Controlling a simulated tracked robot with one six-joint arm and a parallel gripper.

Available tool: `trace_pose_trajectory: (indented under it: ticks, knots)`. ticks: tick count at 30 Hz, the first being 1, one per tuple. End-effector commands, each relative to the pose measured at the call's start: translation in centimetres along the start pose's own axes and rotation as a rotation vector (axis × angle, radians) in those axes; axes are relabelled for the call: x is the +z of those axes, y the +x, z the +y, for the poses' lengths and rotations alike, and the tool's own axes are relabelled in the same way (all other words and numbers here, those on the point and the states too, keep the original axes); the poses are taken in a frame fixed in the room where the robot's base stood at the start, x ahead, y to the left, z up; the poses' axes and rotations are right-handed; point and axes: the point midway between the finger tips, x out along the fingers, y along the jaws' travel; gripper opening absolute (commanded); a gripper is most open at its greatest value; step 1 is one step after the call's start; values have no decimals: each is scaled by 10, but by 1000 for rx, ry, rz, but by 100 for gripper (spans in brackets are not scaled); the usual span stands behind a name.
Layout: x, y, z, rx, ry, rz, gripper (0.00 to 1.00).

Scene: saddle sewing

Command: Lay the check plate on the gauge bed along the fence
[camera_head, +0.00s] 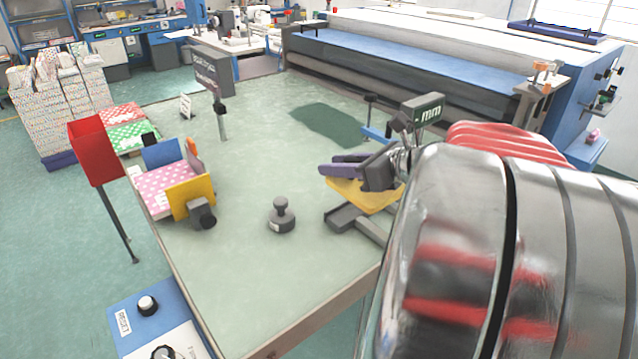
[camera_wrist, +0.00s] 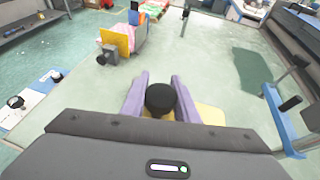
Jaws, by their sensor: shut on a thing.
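My gripper (camera_head: 345,165) has purple fingers that also show in the wrist view (camera_wrist: 160,98). They are closed on either side of a round black knob (camera_wrist: 160,97). A yellow plate (camera_head: 365,195), which appears to be the check plate, lies under the fingers; its edge shows in the wrist view (camera_wrist: 209,114). Grey bars (camera_head: 345,217) show beneath and in front of the plate. I cannot tell whether they are the gauge bed and fence, or whether the plate touches them. My wrist hides the plate's right side.
A grey knobbed weight (camera_head: 281,217) stands mid-table. A pink dotted stack between blue and yellow panels (camera_head: 188,196) sits at the left edge. A blue base (camera_head: 376,134) and an "mm" display (camera_head: 422,110) stand behind my gripper. The front left tabletop is clear.

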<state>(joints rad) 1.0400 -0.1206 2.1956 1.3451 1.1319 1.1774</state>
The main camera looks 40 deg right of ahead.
Motion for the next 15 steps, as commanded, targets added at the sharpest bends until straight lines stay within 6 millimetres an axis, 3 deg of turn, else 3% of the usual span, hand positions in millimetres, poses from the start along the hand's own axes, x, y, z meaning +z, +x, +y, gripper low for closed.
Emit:
trace_pose_trajectory:
  ticks: [10, 15]
  knots:
    - [0, 0, -1, 0, 0, -1, 0]
    - [-7, 7, -12, 2, 3, -1, 0]
